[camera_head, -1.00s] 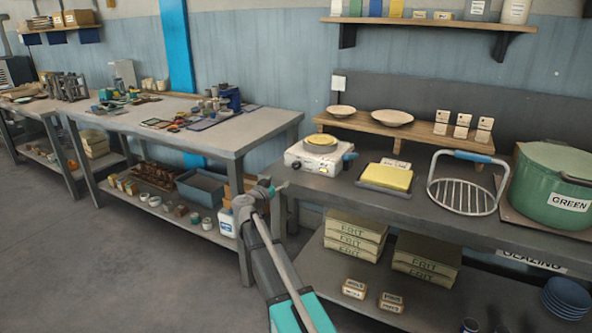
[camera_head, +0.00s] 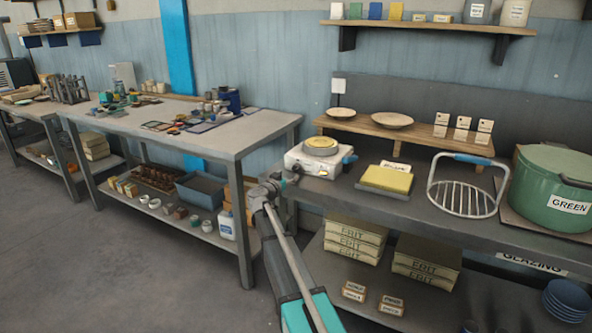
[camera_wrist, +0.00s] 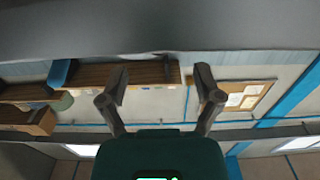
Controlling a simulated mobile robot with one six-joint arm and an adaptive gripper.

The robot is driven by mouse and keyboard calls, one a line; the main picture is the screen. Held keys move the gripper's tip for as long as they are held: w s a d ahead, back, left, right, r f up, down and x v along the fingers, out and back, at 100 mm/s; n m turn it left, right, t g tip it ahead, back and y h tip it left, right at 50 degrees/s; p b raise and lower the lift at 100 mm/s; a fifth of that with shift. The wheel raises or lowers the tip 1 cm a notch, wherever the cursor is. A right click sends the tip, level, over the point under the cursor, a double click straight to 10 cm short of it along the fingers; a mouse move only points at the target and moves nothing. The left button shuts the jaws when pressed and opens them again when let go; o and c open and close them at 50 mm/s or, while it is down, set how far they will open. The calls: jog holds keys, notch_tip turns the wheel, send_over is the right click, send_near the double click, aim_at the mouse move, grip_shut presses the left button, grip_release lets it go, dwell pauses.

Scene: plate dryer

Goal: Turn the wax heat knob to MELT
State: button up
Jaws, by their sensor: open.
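The white wax heater (camera_head: 312,163), with a round yellowish pan (camera_head: 320,144) on top, stands at the left end of the dark bench in the head view. A small blue part shows at its right side. The knob and its markings are too small to make out. My gripper (camera_head: 291,174) is just left of and in front of the heater, close to its front left corner. Whether it touches is unclear. In the wrist view my gripper (camera_wrist: 160,80) is open, with nothing between its fingers. The heater is not recognisable there.
A yellow sponge-like block (camera_head: 386,179) on a tray, a wire rack (camera_head: 463,200) and a green pot (camera_head: 553,187) stand right of the heater. A wooden riser (camera_head: 420,134) holds plates behind. A grey worktable (camera_head: 215,143) stands left, with a gap between.

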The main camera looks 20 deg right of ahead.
aim_at(295, 169)
jog(key=shift+x, duration=3.35)
jog(key=c, duration=1.1)
jog(key=shift+m, duration=0.8)
jog(key=shift+c, duration=0.2)
jog(key=o, duration=1.1)
jog(key=shift+o, duration=0.2)
jog(key=shift+a, duration=0.1)
